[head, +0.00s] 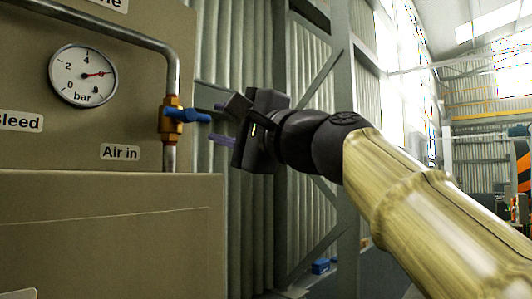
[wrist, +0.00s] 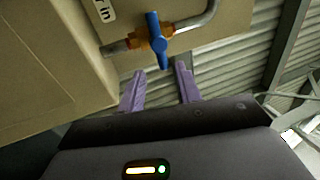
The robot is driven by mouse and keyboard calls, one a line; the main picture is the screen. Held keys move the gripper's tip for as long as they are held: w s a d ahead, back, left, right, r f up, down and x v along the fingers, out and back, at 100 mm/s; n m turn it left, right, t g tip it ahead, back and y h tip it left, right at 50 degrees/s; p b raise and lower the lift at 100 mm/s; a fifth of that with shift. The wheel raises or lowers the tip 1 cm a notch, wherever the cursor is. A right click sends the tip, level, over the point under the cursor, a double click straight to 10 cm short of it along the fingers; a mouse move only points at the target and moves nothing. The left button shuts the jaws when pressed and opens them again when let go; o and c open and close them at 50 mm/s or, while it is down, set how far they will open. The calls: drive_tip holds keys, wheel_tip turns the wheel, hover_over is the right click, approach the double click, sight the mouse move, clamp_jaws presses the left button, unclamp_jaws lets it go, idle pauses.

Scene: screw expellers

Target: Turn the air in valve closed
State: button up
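The air in valve has a brass body (head: 171,121) on a grey vertical pipe, with a blue lever handle (head: 188,115) pointing right, across the pipe. In the wrist view the blue handle (wrist: 155,38) crosses the brass body (wrist: 150,37), and its end points toward my gripper. My gripper (head: 220,122) is to the right of the handle. Its purple fingers (wrist: 162,82) are spread apart and empty, with the handle's end just beyond the gap between them. I see no contact. The "Air in" label (head: 120,152) is left of the pipe.
A pressure gauge (head: 83,76) is on the beige panel, its red needle near 6. A "Bleed" label (head: 20,121) is at the left. A beige box front (head: 110,235) juts out below. Corrugated wall and steel braces (head: 325,75) stand behind my gripper.

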drive_tip(key=b+v, duration=0.3)
drive_tip(key=v, duration=0.6)
drive_tip(key=shift+w, duration=0.1)
drive_tip(key=w+d+f+g+h+p, duration=0.1)
drive_tip(key=w+d+f+h, duration=0.3)
drive_tip(key=f, duration=0.7)
drive_tip(key=w+d+f+g+h+p, duration=0.1)
drive_tip(key=w+f+h+p, duration=0.3)
drive_tip(key=f, duration=0.6)
drive_tip(key=w+d+f+g+h+b, duration=0.1)
drive_tip(key=w+d+f+h, duration=0.1)
drive_tip(key=w+f, duration=0.65)
drive_tip(key=s+d+f+n+g+h+p, duration=0.15)
drive_tip(key=s+f, duration=0.25)
drive_tip(key=f, duration=0.6)
drive_tip(key=s+d+f+n+g+h+p, duration=0.1)
drive_tip(key=s+d+f+n+g+h, duration=0.2)
drive_tip(key=f, duration=0.8)
drive_tip(key=s+d+f+n+g+h+p, duration=0.1)
drive_tip(key=s+d+f+n+g+p, duration=0.1)
drive_tip(key=s+f, duration=0.9)
drive_tip(key=shift+s+d+n+g, duration=0.8)
drive_tip(key=shift+d+n+g, duration=0.05)
drive_tip(key=shift+d+n, duration=0.1)
